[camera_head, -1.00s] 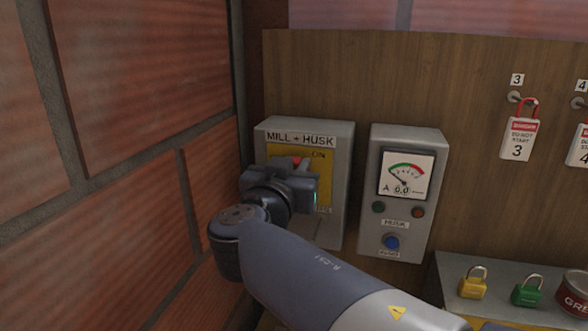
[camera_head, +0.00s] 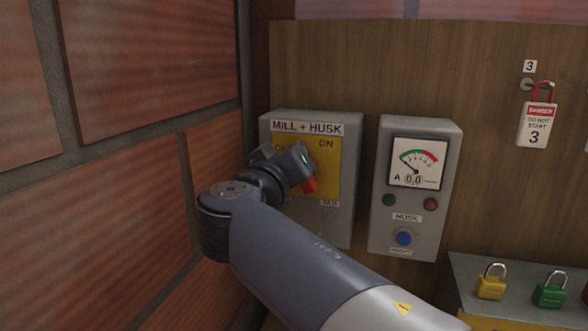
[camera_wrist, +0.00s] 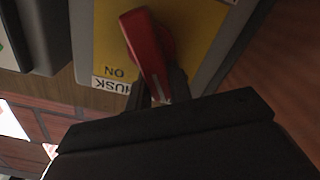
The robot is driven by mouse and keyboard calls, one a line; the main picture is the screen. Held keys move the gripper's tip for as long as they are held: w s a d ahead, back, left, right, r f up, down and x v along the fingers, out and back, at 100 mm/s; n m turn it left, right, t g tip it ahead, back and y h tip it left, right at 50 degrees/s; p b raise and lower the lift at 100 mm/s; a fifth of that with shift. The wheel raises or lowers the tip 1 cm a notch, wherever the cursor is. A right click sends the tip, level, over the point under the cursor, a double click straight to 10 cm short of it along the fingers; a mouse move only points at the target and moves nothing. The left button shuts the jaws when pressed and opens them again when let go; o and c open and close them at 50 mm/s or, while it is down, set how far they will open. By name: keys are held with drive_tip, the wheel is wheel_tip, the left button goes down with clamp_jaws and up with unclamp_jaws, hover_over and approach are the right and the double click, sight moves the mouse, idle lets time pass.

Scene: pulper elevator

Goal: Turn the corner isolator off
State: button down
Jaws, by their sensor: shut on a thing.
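The corner isolator (camera_head: 341,215) is a grey box marked MILL + HUSK with a yellow plate (camera_head: 331,170). Its red handle (camera_head: 311,187) shows partly below and right of my gripper (camera_head: 296,165) in the head view. ON is printed at the plate's upper right; a label at its upper left is mostly hidden by my gripper. In the wrist view the red handle (camera_wrist: 148,45) stands between the two dark fingers of my gripper (camera_wrist: 162,90), which are shut on its end.
A grey HUSK meter box (camera_head: 414,225) with a dial, lamps and a blue knob is close on the right. A brick wall (camera_head: 120,130) stands close on the left. Tag 3 (camera_head: 538,122) hangs on the wooden board; yellow (camera_head: 491,284) and green (camera_head: 551,290) padlocks are at lower right.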

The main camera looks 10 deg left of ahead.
drive_tip(key=f+n, duration=0.1)
drive_tip(key=n, duration=0.2)
drive_tip(key=f+n+b, duration=0.1)
drive_tip(key=n, duration=0.3)
drive_tip(key=a+f+n, duration=0.1)
drive_tip(key=n, duration=0.3)
drive_tip(key=shift+w, duration=0.15)
idle(0.4)
